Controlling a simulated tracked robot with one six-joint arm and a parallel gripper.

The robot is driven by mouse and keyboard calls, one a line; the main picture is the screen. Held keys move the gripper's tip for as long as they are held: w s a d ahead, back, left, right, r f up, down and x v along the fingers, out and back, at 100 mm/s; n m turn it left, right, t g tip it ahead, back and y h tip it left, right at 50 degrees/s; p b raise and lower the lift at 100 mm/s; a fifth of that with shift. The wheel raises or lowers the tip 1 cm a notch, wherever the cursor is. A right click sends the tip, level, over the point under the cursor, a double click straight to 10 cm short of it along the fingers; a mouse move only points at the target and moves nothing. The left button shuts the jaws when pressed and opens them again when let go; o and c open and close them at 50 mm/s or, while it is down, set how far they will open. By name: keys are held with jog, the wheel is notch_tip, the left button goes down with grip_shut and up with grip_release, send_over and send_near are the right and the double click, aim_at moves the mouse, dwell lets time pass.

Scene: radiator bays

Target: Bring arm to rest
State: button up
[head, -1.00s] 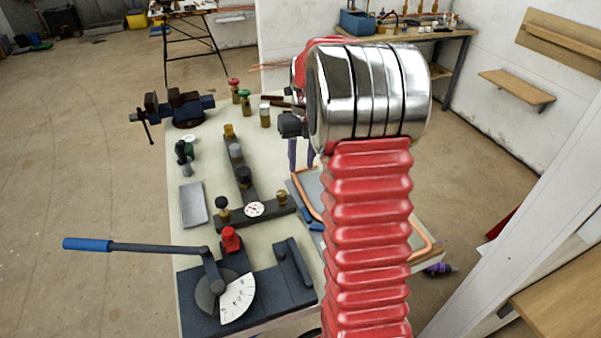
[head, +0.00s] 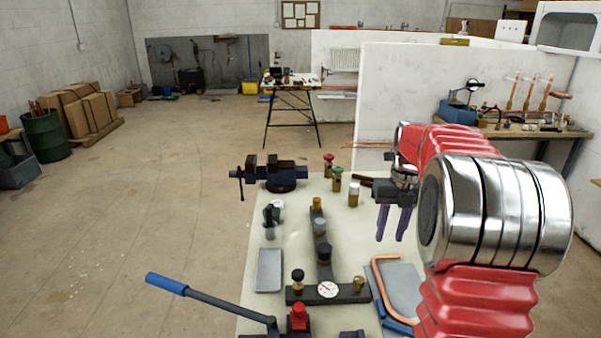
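My red arm (head: 452,142) with its silver joint fills the right side of the head view. It is bent, and its far end reaches forward over the right side of the pale workbench (head: 290,245). My gripper (head: 391,234) hangs from the arm's end with its two purple fingers pointing down. The fingers stand apart with a gap between them, and nothing shows in the gap. The fingertips are over the bench's right part, behind a bent copper pipe (head: 377,285); their height above the bench is hard to tell.
A blue vise (head: 280,175) stands at the bench's far left. Several valves, including a green-topped one (head: 338,180), stand near the gripper. A dark manifold with a gauge (head: 328,290) and a blue-handled lever (head: 210,300) are nearer. A white partition (head: 400,95) rises behind.

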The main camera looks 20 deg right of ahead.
jog(key=s+a+r+m+t, duration=0.2)
jog(key=s+a+m, duration=0.9)
jog(key=m, duration=0.5)
jog(key=s+a+r+m+t, duration=0.2)
jog(key=s+a+m+t, duration=0.1)
jog(key=s+a+m, duration=0.8)
jog(key=a+m, duration=0.4)
jog(key=m, duration=0.2)
jog(key=shift+s+t+h, duration=0.3)
jog(key=shift+r, duration=0.1)
dwell(0.6)
